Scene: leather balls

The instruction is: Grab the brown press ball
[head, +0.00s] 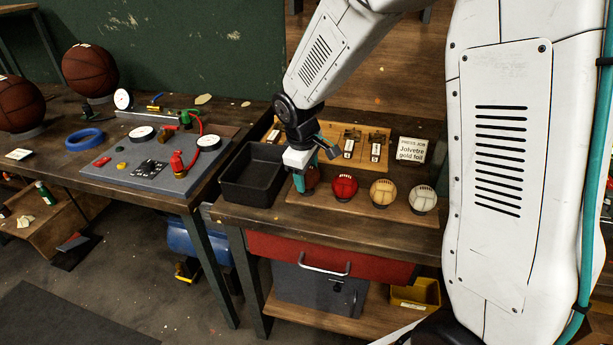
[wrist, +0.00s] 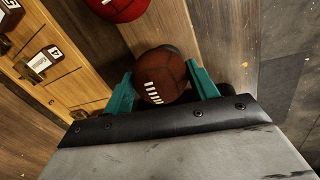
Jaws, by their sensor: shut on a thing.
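The brown press ball (wrist: 160,75) has white lacing and sits between the two teal fingers of my gripper (wrist: 162,88) in the wrist view. The fingers are shut on its sides. In the head view the brown ball (head: 311,178) is at the left end of the row of balls, partly hidden by my gripper (head: 302,180). It is at the height of the wooden board (head: 345,211); I cannot tell whether it still touches its stand.
A red ball (head: 344,187), a tan ball (head: 383,192) and a white ball (head: 422,198) stand to the right on the board. A black tray (head: 232,192) is just left. Behind are wooden stamp holders (head: 376,140) and a sign (head: 412,150).

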